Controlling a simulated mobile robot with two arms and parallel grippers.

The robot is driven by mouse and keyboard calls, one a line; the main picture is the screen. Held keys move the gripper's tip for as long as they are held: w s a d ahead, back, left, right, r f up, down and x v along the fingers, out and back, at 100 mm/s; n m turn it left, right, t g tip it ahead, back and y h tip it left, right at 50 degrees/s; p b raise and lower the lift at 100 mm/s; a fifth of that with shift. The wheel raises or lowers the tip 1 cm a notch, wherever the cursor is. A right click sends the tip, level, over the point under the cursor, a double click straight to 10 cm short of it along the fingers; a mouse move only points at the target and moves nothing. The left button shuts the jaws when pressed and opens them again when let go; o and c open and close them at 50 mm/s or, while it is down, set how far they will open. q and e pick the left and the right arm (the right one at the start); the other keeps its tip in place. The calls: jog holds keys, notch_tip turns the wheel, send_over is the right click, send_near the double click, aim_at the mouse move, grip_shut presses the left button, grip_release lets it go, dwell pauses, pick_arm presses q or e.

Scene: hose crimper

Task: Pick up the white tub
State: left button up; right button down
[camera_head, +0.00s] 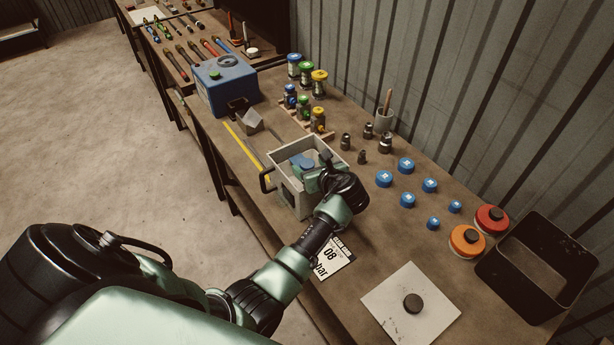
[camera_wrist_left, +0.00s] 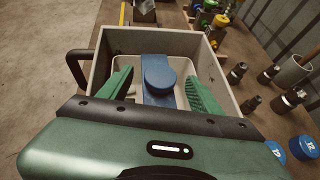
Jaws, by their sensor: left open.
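A pale grey open box (camera_wrist_left: 207,52) with a dark handle stands on the bench and shows in the head view (camera_head: 285,185). Inside it is a whitish, round-cornered shape that looks like the white tub (camera_wrist_left: 186,68); much of it is hidden. A blue strip with a round blue knob (camera_wrist_left: 159,74) lies across its middle, also visible in the head view (camera_head: 305,163). My left gripper (camera_wrist_left: 158,80) is open above the box, its green fingers apart on either side of the blue knob. In the head view my left gripper (camera_head: 316,176) partly covers the box. I cannot tell whether the fingers touch anything.
Several blue caps (camera_head: 406,165) and dark fittings (camera_head: 346,141) lie right of the box. A blue machine (camera_head: 226,84) stands behind. Nearer are a label card (camera_head: 333,256), a white plate (camera_head: 392,303), an orange-topped container (camera_head: 467,241) and a black bin (camera_head: 535,258). A corrugated wall bounds the right.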

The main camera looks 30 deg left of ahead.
pick_arm(q)
jog(key=shift+w+a+f, duration=0.15)
jog(key=shift+a, duration=0.05)
grip_shut()
dwell(0.3)
